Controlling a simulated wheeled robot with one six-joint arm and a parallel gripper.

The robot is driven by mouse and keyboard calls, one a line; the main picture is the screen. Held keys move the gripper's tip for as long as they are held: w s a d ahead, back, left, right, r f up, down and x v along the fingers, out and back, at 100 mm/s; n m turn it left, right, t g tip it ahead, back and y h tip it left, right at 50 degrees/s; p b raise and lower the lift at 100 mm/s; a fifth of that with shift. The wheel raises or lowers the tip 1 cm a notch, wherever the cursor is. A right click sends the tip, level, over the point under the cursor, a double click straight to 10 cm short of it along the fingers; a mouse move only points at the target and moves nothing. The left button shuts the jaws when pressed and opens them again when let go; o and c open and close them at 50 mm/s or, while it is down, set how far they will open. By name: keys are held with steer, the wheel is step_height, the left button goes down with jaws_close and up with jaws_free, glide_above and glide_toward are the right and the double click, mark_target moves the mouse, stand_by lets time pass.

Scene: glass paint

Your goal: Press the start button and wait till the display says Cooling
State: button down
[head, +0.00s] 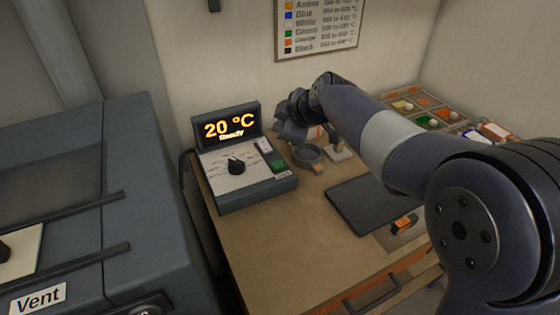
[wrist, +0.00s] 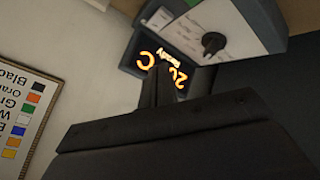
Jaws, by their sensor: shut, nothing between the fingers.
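The control box (head: 238,197) stands on the bench with a black dial (head: 236,167). Its raised display (head: 226,127) reads "20 °C" and "Ready" in orange. A green button (head: 278,164) is at the right of its sloped face; I take it for the start button. My gripper (head: 290,128) is up behind the right side of the box, apart from the button. In the wrist view my shut, empty gripper (wrist: 178,72) covers part of the display (wrist: 147,52). The dial (wrist: 213,42) shows there too; the green button cannot be made out.
A grey kiln-like unit (head: 150,200) with a "Vent" label stands at the left. A dark plate (head: 368,203) and an orange item (head: 404,223) lie on the bench (head: 265,250). A sectioned tray (head: 428,110) is at the back right.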

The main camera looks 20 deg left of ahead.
steer(key=shift+f, duration=0.1)
steer(key=b, duration=0.5)
glide_above(281, 166)
step_height(281, 166, down, 8)
steer(key=shift+r, duration=0.2)
steer(key=shift+f+b, duration=0.55)
steer(key=shift+b, duration=0.25)
steer(key=shift+f, duration=0.1)
stand_by(1.0)
steer(key=shift+f+b, duration=0.3)
steer(key=shift+b, duration=0.4)
steer(key=shift+f+b, duration=0.45)
steer(key=shift+b, duration=0.15)
stand_by(0.5)
steer(key=shift+r, duration=0.1)
steer(key=shift+r+p, duration=0.35)
steer(key=shift+r, duration=0.4)
